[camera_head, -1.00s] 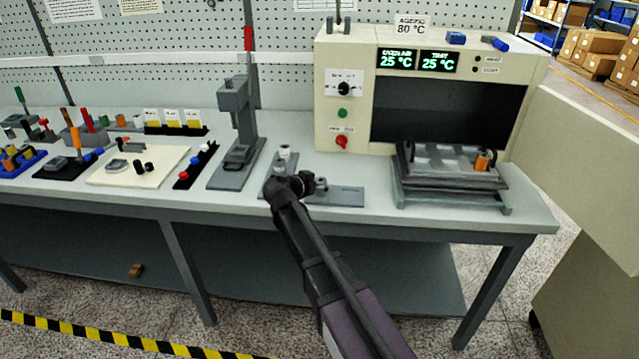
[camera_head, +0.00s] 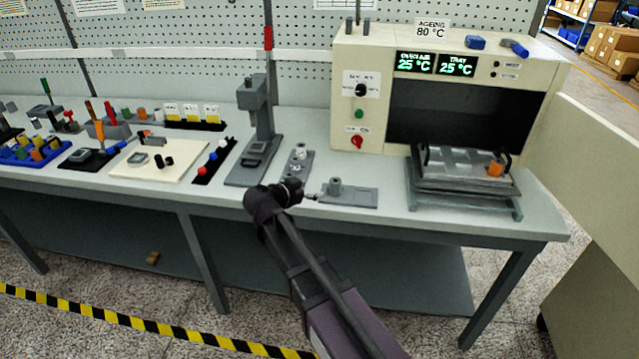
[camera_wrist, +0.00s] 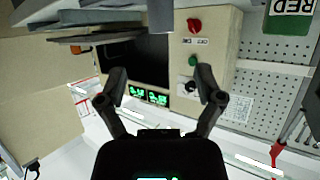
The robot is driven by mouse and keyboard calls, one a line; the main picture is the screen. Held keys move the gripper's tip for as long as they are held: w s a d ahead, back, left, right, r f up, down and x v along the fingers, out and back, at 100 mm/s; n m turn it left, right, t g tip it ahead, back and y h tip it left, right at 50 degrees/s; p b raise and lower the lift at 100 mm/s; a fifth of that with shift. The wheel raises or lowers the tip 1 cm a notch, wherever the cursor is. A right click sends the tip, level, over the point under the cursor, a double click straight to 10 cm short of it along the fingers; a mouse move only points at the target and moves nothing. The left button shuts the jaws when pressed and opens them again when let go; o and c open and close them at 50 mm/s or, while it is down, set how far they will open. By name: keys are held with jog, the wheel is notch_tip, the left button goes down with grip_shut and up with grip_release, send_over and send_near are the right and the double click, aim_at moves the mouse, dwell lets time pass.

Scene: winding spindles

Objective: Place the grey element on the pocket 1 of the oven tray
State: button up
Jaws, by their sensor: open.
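A grey cylindrical element (camera_head: 335,187) stands upright on a flat grey plate (camera_head: 360,198) near the bench's front edge. My gripper (camera_head: 312,196) is just left of it, apparently apart from it. In the wrist view the jaws (camera_wrist: 160,82) are spread with nothing between them; a grey block, which I cannot identify, shows at the top edge. The oven tray (camera_head: 425,186) lies on a dark stand in front of the oven's opening. It has several pale pockets and an orange element (camera_head: 496,168) at its right. I cannot read any pocket numbers.
The oven (camera_head: 357,95) stands behind, its door (camera_head: 590,165) swung open to the right. A grey press (camera_head: 258,130) and a fixture with a pale piece (camera_head: 299,152) stand left of the plate. A blue bin (camera_head: 30,157) sits far left.

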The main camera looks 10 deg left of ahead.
jog(key=shift+v, duration=1.1)
jog(key=shift+d, duration=0.15)
jog(key=s+d+f+n+g+y, duration=0.2)
jog(key=s+d, duration=0.3)
jog(key=d, duration=0.5)
jog(key=s+d+f+n+g+y, duration=0.2)
jog(key=s+d+f+g, duration=0.3)
jog(key=d, duration=0.5)
jog(key=s+d+f+n+g+y, duration=0.3)
jog(key=s+d+f+g+y, duration=0.1)
jog(key=d, duration=0.6)
jog(key=shift+s+f, duration=0.25)
jog(key=shift+s, duration=0.4)
jog(key=shift+o, duration=0.5)
jog(key=c, duration=0.5)
